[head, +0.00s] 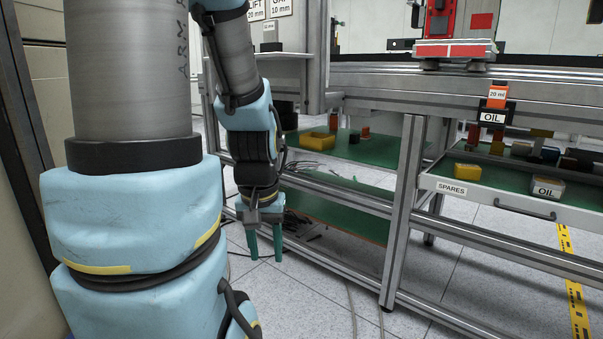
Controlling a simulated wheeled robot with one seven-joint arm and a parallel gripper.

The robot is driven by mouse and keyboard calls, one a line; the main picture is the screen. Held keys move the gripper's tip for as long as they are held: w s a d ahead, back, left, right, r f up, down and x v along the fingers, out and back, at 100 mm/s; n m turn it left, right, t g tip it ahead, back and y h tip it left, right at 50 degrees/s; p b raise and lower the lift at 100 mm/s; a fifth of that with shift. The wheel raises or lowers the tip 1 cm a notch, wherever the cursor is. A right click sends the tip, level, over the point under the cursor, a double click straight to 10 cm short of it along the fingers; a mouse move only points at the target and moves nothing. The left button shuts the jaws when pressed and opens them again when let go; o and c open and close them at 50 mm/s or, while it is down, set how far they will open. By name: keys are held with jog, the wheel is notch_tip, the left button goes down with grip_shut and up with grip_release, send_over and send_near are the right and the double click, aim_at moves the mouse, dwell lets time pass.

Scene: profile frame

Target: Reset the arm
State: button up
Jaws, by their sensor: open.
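My arm fills the left side of the head view, with light blue joint covers and grey tube links. My gripper (264,243) hangs at the arm's end with its two green fingers pointing down. The fingers are apart and nothing shows between them. It is in front of the left part of the metal-framed workbench, near the lower green shelf. Whether the gripper touches the frame cannot be told from this view.
The workbench frame (404,200) stands close to my gripper on the right. A yellow bin (317,141) sits on the green shelf. Cables lie on the floor.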

notch_tip(320, 180, up, 36)
jog(key=p, duration=3.4)
jog(key=shift+w+f, duration=0.25)
jog(key=shift+d, duration=0.1)
